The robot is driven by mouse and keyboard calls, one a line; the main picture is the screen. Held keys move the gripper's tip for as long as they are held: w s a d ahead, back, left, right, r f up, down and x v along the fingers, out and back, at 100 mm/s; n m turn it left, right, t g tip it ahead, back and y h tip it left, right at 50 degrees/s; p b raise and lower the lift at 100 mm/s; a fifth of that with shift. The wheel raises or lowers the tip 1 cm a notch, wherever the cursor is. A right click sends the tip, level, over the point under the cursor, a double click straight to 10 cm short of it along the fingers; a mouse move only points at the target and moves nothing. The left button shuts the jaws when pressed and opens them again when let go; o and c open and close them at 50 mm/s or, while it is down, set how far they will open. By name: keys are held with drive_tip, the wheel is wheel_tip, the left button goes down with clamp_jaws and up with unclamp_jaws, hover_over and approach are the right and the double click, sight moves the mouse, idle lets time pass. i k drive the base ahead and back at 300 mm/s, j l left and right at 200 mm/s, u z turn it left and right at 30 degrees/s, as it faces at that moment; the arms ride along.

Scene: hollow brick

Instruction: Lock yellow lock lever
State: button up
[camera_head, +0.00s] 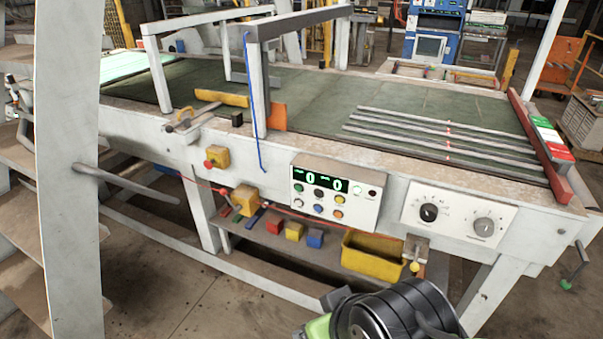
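A small lever with a yellow knob (415,266) hangs from a metal bracket on the lower front of the machine, right of the yellow bin. Its knob points downward; I cannot tell whether it is locked. My arm shows at the bottom edge as a black ribbed joint with some green, below and in front of this lever and apart from it in the picture. My gripper's fingers are not visible.
A control panel (336,193) with lit displays and a dial panel (458,217) are on the machine's front. A yellow bin (371,258) and several coloured blocks sit on the lower shelf. A green-tipped crank (573,268) sticks out at right. The floor at lower left is open.

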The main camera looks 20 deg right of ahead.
sight(415, 266)
drive_tip(key=z, duration=1.6)
drive_tip(key=u, duration=0.4)
drive_tip(key=i+u, duration=0.15)
drive_tip(key=u, duration=0.7)
drive_tip(key=i+u, duration=0.1)
drive_tip(key=u, duration=0.3)
drive_tip(key=l+u, duration=0.15)
drive_tip(key=u, duration=0.3)
drive_tip(key=i, duration=0.05)
